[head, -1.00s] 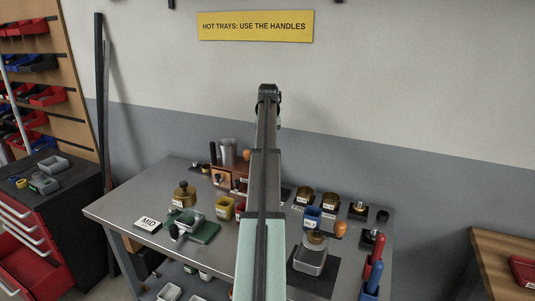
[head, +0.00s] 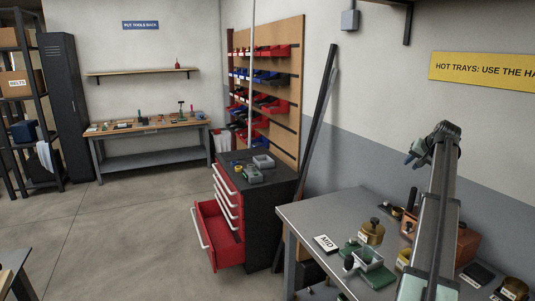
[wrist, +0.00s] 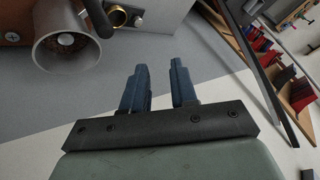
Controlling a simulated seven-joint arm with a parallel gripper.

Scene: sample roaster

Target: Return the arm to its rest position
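My gripper (head: 411,157) is raised above the right-hand workbench (head: 312,212) in the head view, at the top end of my arm. In the wrist view its two blue fingers (wrist: 160,68) are apart with nothing between them. My arm stands up from the lower right of the head view and hides part of the bench. No held object shows in either view.
A copper-coloured unit (head: 464,243), a brass weight-like piece (head: 371,231), a green device (head: 372,270) and a MID card (head: 326,243) are on the bench. A red drawer (head: 217,236) stands open. A dark pole (head: 318,120) leans on the wall. A metal cup (wrist: 45,52) holds brown contents.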

